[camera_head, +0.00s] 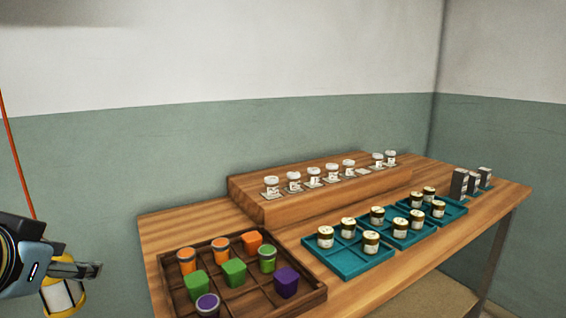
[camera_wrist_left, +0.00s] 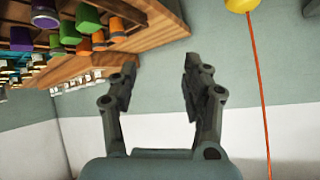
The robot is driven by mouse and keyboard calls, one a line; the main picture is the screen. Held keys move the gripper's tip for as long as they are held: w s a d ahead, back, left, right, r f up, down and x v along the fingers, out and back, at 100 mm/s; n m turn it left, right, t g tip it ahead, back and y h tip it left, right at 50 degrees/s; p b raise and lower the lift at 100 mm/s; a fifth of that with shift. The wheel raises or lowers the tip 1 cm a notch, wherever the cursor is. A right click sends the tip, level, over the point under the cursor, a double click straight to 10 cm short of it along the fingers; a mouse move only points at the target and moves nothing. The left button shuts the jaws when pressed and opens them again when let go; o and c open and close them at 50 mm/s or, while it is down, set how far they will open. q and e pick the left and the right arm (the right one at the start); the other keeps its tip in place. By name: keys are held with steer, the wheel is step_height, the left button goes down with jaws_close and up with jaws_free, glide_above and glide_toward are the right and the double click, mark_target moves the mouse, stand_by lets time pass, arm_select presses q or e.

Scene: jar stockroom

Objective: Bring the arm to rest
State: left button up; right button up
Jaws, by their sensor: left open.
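My left gripper (camera_head: 88,269) is at the lower left edge of the head view, in the air to the left of the table. In the left wrist view its two fingers (camera_wrist_left: 160,78) stand apart with nothing between them. The wooden table (camera_head: 420,262) holds a dark wooden compartment tray (camera_head: 318,296) with orange, green and purple items. The gripper is clear of the tray and the table. My right gripper does not show.
White-lidded jars (camera_head: 313,177) stand in a row on a raised wooden step (camera_head: 290,211). Teal trays (camera_head: 340,263) hold several gold-lidded jars. Grey blocks (camera_head: 459,184) stand at the far right. A yellow object (camera_head: 62,297) on an orange cord (camera_head: 20,170) hangs right beside the left gripper.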

arm_select(q)
steer(key=s+d+f+g, duration=0.1)
steer(key=s+f+g, duration=0.3)
steer(key=s+f, duration=0.45)
steer(key=s+d+f+g, duration=0.1)
steer(key=s+f+g, duration=0.3)
steer(key=s, duration=0.8)
step_height(320, 180, down, 30)
steer(key=s+a+b, duration=0.2)
steer(key=a+b, duration=0.1)
steer(key=s+f+n+g+b, duration=0.1)
steer(key=s+f+b, duration=0.1)
steer(key=s+f, duration=1.5)
steer(key=shift+s+a+f+h, duration=0.25)
steer(key=shift+s+a+h, duration=0.15)
steer(key=shift+s, duration=0.1)
